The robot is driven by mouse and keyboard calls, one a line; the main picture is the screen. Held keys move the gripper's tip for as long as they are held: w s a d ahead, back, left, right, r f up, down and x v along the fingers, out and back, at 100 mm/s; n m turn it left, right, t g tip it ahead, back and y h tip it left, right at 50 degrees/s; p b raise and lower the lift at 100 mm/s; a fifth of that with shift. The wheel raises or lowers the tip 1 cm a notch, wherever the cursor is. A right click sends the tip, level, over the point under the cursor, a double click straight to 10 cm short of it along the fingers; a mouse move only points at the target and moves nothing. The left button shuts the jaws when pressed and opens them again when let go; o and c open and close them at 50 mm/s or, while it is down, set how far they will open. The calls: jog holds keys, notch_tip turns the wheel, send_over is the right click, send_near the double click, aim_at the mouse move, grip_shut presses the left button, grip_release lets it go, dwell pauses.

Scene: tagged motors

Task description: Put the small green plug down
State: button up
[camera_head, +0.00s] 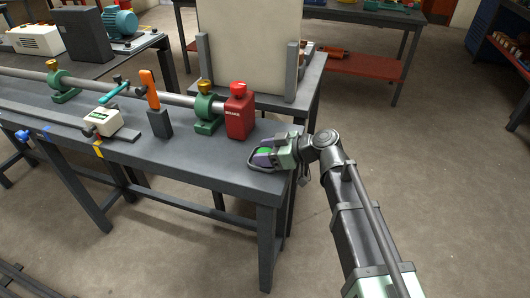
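My gripper (262,160) is at the right end of the long grey workbench (215,165), low over its top near the right corner. A small bright green plug (264,150) shows between the fingers, and they appear closed on it. Most of the plug is hidden by the gripper. I cannot tell whether the plug or the fingertips touch the bench top.
A red block (240,115) stands left of my gripper at the end of a long shaft (176,98) on green supports (206,112). An orange-handled tool (150,90) stands in a dark holder. A pale panel (247,45) stands behind. Bare bench lies left of the gripper.

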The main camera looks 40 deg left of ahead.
jog(key=shift+r, duration=0.25)
jog(key=p+v, duration=0.4)
jog(key=v, duration=0.8)
jog(key=shift+f+p, duration=0.2)
jog(key=shift+p, duration=0.2)
jog(key=shift+d, duration=0.15)
